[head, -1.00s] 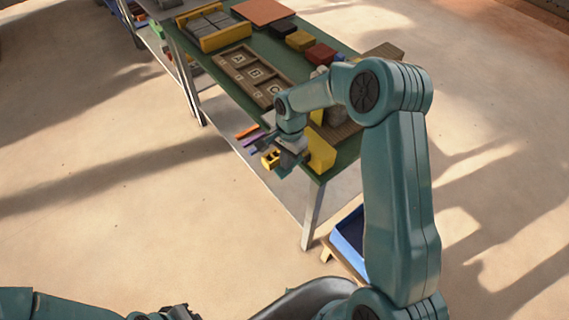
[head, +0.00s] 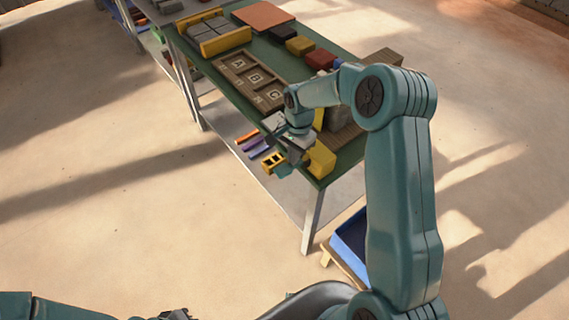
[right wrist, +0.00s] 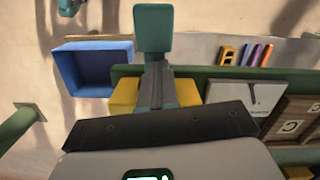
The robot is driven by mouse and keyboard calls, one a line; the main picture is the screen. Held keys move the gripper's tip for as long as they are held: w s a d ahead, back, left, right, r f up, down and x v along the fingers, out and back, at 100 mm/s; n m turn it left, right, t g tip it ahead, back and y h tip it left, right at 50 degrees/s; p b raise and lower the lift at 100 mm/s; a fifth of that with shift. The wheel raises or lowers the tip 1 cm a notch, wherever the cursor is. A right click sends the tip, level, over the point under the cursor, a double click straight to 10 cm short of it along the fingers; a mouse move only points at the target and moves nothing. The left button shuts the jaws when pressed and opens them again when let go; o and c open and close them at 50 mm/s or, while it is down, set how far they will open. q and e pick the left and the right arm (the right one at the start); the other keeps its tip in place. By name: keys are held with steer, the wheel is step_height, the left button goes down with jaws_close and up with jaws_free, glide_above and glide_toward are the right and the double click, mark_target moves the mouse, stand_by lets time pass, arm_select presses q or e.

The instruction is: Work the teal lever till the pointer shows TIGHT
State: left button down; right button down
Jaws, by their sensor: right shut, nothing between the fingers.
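The teal lever (head: 283,171) sticks out past the near end of the green table, beside the yellow press body (head: 320,161). In the right wrist view its teal end block (right wrist: 153,28) stands clear beyond my fingers. My right gripper (head: 292,152) is shut and empty. Its grey fingers (right wrist: 165,85) lie close against the lever's shaft, over the yellow body; contact cannot be told for sure. A white plate (right wrist: 257,103) with small print lies beside the press; I cannot read where a pointer stands. My left gripper (head: 176,314) only just shows at the bottom edge.
A wooden letter tray (head: 252,80) lies on the green table (head: 215,78), with several coloured blocks behind. Coloured bars (head: 252,143) and a yellow slotted piece (head: 271,160) are on the lower shelf. A blue bin (head: 350,235) stands right of the table's leg.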

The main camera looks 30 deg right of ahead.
step_height(320, 180, up, 16)
steer(key=d+b, duration=0.1)
steer(key=shift+w+d, duration=0.25)
